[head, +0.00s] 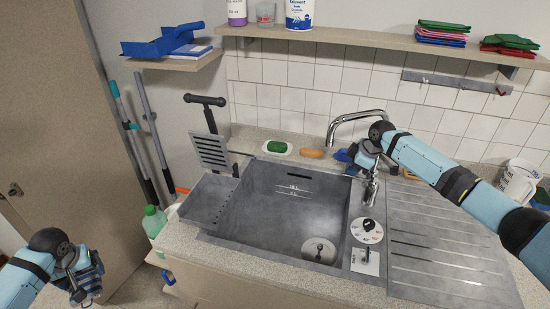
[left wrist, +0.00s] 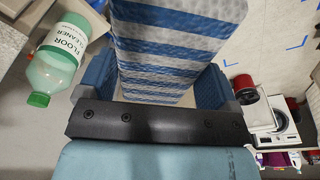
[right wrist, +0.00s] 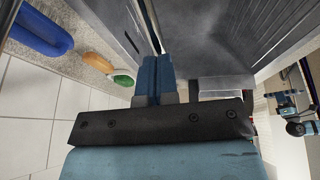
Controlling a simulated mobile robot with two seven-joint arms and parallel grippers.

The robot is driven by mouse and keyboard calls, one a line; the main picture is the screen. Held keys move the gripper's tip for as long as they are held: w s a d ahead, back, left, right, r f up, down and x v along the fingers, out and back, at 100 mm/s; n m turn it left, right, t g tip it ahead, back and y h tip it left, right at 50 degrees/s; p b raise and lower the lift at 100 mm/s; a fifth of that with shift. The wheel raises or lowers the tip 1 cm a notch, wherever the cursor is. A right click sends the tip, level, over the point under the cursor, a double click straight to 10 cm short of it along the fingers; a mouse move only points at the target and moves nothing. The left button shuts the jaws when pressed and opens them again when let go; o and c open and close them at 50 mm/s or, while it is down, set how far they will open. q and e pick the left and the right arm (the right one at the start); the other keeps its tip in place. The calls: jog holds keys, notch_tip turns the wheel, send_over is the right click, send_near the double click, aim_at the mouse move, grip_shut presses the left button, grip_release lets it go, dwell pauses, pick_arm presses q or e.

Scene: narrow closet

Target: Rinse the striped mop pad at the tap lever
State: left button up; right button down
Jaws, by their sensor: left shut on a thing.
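The striped mop pad (left wrist: 165,45), blue and white, is between the fingers of my left gripper (left wrist: 165,90), which is shut on it. In the head view my left gripper (head: 88,285) is low at the left, left of the sink and outside it. The chrome tap (head: 355,117) stands at the back right of the sink basin (head: 275,215). My right gripper (head: 358,160) is at the tap, beside its column. In the right wrist view its fingers (right wrist: 155,75) are together, with a chrome rod just beyond them. The tap lever is not clearly visible; no water shows.
A ribbed drainboard (head: 440,255) lies right of the basin. A green bottle (head: 153,221) stands at the counter's left end, below the rim. A shelf (head: 340,38) hangs above.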

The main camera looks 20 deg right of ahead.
jog(key=shift+s+a+f, duration=0.15)
jog(key=shift+a+f, duration=0.05)
jog(key=shift+f, duration=0.15)
